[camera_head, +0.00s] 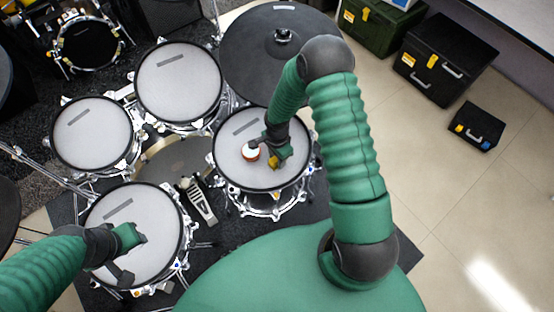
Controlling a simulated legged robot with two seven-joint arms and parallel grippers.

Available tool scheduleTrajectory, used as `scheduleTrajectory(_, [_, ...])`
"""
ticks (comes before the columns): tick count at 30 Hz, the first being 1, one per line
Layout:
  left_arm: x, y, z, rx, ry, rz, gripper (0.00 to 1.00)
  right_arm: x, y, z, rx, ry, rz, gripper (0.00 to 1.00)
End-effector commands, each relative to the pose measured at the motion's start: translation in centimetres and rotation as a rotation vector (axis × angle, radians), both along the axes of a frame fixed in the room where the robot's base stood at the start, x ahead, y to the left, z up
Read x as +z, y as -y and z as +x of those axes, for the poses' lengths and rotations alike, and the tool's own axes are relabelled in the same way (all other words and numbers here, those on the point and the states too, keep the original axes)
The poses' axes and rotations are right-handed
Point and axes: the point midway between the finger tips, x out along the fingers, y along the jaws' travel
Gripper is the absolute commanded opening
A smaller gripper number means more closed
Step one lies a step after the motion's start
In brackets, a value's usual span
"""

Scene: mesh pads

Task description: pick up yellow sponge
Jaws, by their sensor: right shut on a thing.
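A small yellow piece, which looks like the yellow sponge (273,161), shows at the fingertips of my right gripper (272,155) over the right-hand drum pad (238,172). The gripper is shut on it and hides part of it. I cannot tell whether the sponge touches the pad. A small round orange and white thing (252,153) is just left of it on the same pad. My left gripper (131,254) is over the lower-left drum pad (150,215), its fingers apart and nothing seen between them.
Two more mesh pads (178,75) (88,130) stand at the upper left. A dark cymbal (260,35) is behind the right-hand pad. A pedal (198,200) stands between the lower pads.

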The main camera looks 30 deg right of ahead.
Motion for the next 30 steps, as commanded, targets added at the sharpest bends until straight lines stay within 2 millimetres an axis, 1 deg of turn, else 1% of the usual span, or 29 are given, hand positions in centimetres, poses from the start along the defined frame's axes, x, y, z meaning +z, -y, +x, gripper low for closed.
scheduleTrajectory(5, [0.0,0.0,0.0,0.0,0.0,0.0,0.36,0.1,0.0,0.1,0.0,0.001,0.0,0.0])
scheduleTrajectory(8, [0.1,0.0,0.0,0.0,0.0,0.0,0.36,0.5,0.0,0.1,0.0,0.002,0.0,0.0])
scheduleTrajectory(11, [0.2,0.0,0.0,0.0,0.0,0.0,0.36,1.5,0.0,0.1,0.0,0.003,-0.001,0.0])
scheduleTrajectory(16, [0.6,0.0,0.0,0.0,0.0,0.0,0.36,4.0,0.0,0.1,0.0,0.005,-0.002,0.0])
scheduleTrajectory(18, [0.4,0.0,0.0,0.0,0.0,0.0,0.36,3.7,-0.5,-1.5,0.002,-0.002,-0.001,0.0])
scheduleTrajectory(20, [0.4,0.0,0.0,0.0,0.0,0.0,0.36,3.8,-0.8,-2.8,0.003,-0.002,-0.001,0.0])
scheduleTrajectory(23, [0.3,0.0,0.0,0.0,0.0,0.0,0.36,4.1,-1.5,-5.2,0.003,-0.002,-0.001,0.0])
scheduleTrajectory(27, [0.1,0.0,0.0,0.0,0.0,0.0,0.36,4.4,-2.6,-9.3,0.003,-0.003,0.0,0.0])
scheduleTrajectory(30, [0.0,0.0,0.0,0.0,0.0,0.0,0.36,4.6,-3.4,-12.0,0.002,-0.002,0.0,0.0])
